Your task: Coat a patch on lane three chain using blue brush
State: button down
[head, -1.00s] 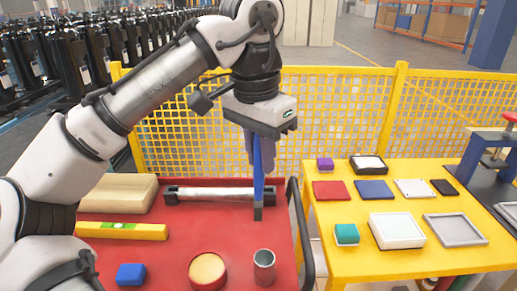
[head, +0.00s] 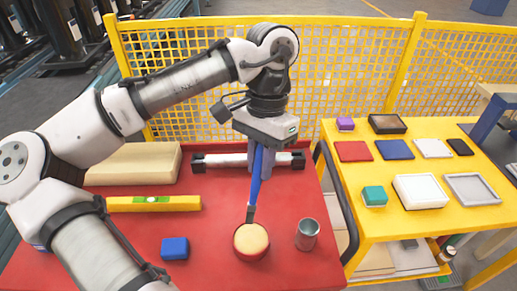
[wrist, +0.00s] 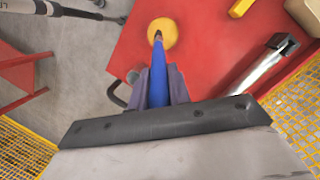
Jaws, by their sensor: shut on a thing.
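My gripper (head: 265,158) is shut on the blue brush (head: 257,178). The brush points down and slants slightly left, with its dark tip at the far rim of a round red pot (head: 251,254) with a pale yellow top. In the wrist view the brush (wrist: 158,75) runs from between my gripper's fingers (wrist: 160,92) to the yellow pot top (wrist: 164,28), where its tip overlaps it. I cannot tell whether the tip touches the yellow surface. No chain lane can be made out clearly.
The red table (head: 215,220) also bears a metal cup (head: 307,236), blue block (head: 175,248), yellow level (head: 150,204), beige block (head: 135,165) and a silver roller (head: 225,160). A yellow table (head: 400,225) with trays stands right. A yellow mesh fence (head: 350,85) closes the back.

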jog(key=w+b+x, duration=0.1)
jog(key=b+x, duration=0.5)
jog(key=b, duration=0.1)
jog(key=shift+d, duration=0.3)
jog(key=shift+f, duration=0.6)
dwell(0.8)
jog(key=shift+f, duration=0.1)
dwell(2.0)
jog(key=shift+p, duration=0.35)
jog(key=p+v, duration=0.2)
jog(key=s+p+v, duration=0.1)
jog(key=p+v, duration=0.1)
jog(key=p, duration=0.1)
jog(key=p+v, duration=0.2)
jog(key=v, duration=0.1)
jog(key=shift+s+a+r+p, duration=0.15)
jog(key=shift+a+r+p, duration=0.05)
jog(key=shift+a+p, duration=0.15)
jog(key=shift+f, duration=0.1)
dwell(0.4)
